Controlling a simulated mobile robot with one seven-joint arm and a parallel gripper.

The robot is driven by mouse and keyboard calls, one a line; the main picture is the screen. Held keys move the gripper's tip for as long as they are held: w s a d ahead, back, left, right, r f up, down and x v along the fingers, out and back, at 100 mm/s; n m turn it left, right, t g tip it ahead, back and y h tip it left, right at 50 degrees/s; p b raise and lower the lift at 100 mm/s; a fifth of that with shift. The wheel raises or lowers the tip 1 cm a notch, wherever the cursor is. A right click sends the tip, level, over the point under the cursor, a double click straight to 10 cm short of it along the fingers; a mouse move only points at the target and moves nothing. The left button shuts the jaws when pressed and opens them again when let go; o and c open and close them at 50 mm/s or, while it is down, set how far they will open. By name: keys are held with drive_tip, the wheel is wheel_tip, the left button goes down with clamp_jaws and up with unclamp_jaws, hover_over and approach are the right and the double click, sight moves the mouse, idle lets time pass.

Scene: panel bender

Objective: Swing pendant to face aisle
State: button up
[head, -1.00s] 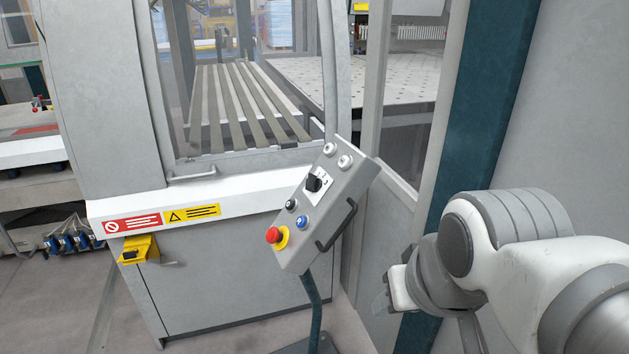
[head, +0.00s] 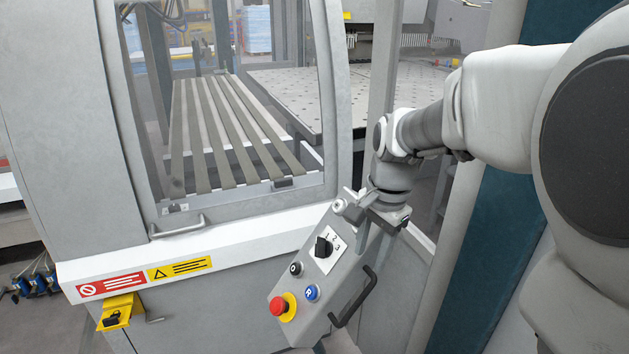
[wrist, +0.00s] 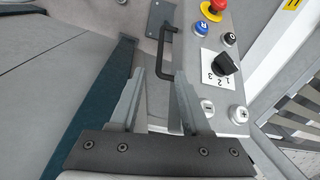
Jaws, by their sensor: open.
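The pendant (head: 318,275) is a tilted grey box with a red emergency stop, a blue button, a black button and a black selector knob on its face. It also shows in the wrist view (wrist: 225,95). A black bar handle (head: 354,299) is fixed to its right side. My gripper (head: 378,238) is at the pendant's upper end, pointing down, and partly hides the buttons there. In the wrist view my gripper (wrist: 160,78) is open and empty. The handle (wrist: 163,60) shows beyond the gap between the fingertips; I cannot tell how far beyond.
Behind the pendant stands a grey machine enclosure with a window frame (head: 333,110) and a small door handle (head: 178,226). A yellow switch box (head: 119,312) is on its lower left. A dark teal post (head: 485,235) stands to the right, close to my arm.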

sight(357, 301)
drive_tip(key=shift+m, duration=0.3)
drive_tip(key=f, duration=0.6)
drive_tip(key=w+f, duration=0.1)
drive_tip(key=f, duration=0.4)
drive_tip(key=w+a+f, duration=0.1)
drive_tip(key=f, duration=0.5)
drive_tip(key=shift+w+f+b, duration=0.15)
drive_tip(key=shift+f+b, duration=0.2)
drive_tip(key=shift+b, duration=0.05)
clamp_jaws()
idle(0.4)
